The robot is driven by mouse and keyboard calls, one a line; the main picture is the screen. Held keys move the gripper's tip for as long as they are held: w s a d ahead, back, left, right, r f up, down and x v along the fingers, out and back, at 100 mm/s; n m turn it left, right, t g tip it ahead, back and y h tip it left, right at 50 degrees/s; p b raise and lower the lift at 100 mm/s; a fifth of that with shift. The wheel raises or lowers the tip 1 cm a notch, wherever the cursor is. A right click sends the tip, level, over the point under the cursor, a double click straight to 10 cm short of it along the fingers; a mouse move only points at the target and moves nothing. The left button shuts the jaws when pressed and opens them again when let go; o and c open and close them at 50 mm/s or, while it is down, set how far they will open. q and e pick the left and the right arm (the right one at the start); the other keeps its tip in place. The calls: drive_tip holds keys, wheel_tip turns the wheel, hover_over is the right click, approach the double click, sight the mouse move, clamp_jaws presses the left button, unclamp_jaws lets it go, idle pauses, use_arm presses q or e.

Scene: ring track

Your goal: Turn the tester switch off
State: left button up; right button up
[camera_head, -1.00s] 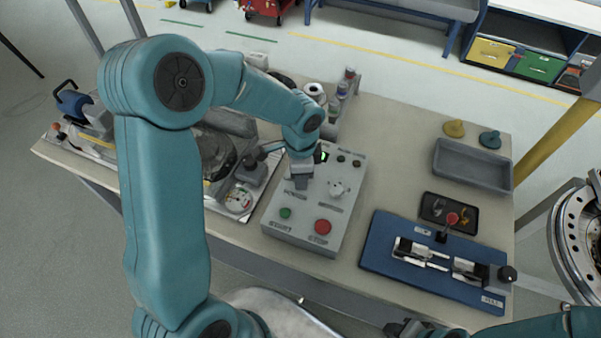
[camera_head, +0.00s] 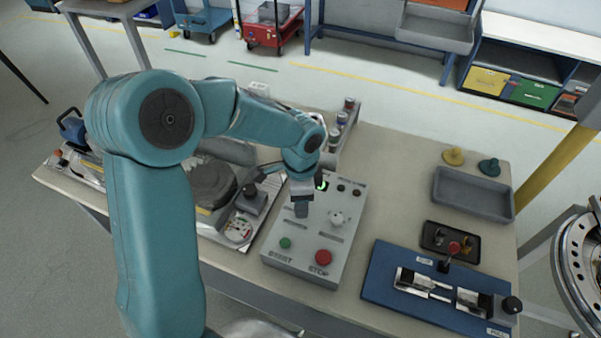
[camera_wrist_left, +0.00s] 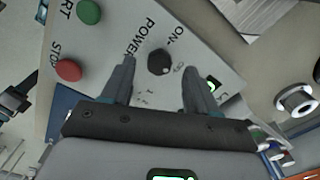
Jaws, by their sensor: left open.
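The tester is a grey sloped control box (camera_head: 300,262) with a green START button (camera_head: 285,243) and a red STOP button (camera_head: 323,257). In the left wrist view, a dark round switch (camera_wrist_left: 159,62) sits by the words POWER and ON. My left gripper (camera_head: 301,210) is over the upper left of the box and hides this switch in the head view. In the left wrist view my left gripper (camera_wrist_left: 158,78) is open, with the switch between and just beyond its fingertips. I cannot tell whether they touch it. A green lamp (camera_wrist_left: 209,86) is lit beside the right finger. My right gripper is out of view.
A blue fixture board (camera_head: 385,270) and a grey tray (camera_head: 473,193) are to the right. Bottles (camera_head: 341,119) stand behind; another instrument tray (camera_head: 238,230) is left.

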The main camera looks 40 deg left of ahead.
use_arm(q)
wheel_tip(320, 180, up, 14)
drive_tip(key=shift+f, duration=0.1)
drive_tip(key=shift+s, duration=0.1)
idle(0.6)
